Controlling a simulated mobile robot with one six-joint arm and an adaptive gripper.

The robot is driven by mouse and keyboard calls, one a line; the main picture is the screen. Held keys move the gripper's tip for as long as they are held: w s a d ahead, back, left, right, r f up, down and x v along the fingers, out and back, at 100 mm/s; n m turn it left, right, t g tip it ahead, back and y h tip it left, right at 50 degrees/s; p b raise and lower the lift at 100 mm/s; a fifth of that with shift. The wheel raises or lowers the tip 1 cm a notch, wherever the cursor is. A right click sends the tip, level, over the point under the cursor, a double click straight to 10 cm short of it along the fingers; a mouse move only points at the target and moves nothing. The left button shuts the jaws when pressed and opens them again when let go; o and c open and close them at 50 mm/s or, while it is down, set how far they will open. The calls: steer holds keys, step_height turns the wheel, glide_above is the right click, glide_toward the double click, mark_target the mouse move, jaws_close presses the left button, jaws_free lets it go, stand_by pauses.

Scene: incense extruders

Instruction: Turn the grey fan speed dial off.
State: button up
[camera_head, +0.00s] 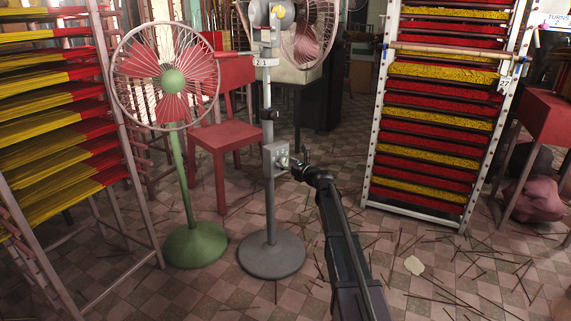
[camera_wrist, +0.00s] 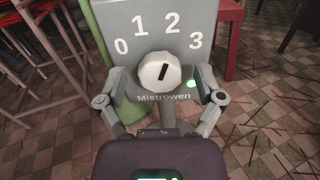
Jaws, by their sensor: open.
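The grey fan (camera_head: 270,220) stands at centre in the head view, with its control box (camera_head: 275,158) partway up the pole. The wrist view shows the box's grey face (camera_wrist: 110,22) marked 0, 1, 2, 3 and "Mistrowen". The pale faceted dial (camera_wrist: 153,73) sits below the numbers. Its black mark tilts up and right, roughly toward 2. A small green light (camera_wrist: 190,83) glows right of the dial. My gripper (camera_wrist: 162,80) is open, one finger on each side of the dial, with gaps visible. In the head view my gripper (camera_head: 292,167) is close to the box's right side.
A green fan (camera_head: 193,245) stands just left of the grey one. A red chair (camera_head: 220,135) is behind them. Incense racks stand at left (camera_head: 50,130) and right (camera_head: 430,115). Loose sticks litter the tiled floor (camera_head: 420,270) at front right.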

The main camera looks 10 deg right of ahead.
steer(key=shift+w, duration=0.1)
steer(key=c, duration=1.1)
steer(key=shift+c, duration=0.2)
steer(key=shift+a+n, duration=0.1)
steer(key=shift+n, duration=0.4)
steer(key=n, duration=0.2)
steer(key=shift+n, duration=0.3)
steer(key=n, duration=0.4)
steer(key=shift+a, duration=0.1)
steer(key=n, duration=0.4)
steer(key=shift+a+n, duration=0.1)
steer(key=shift+n, duration=2.2)
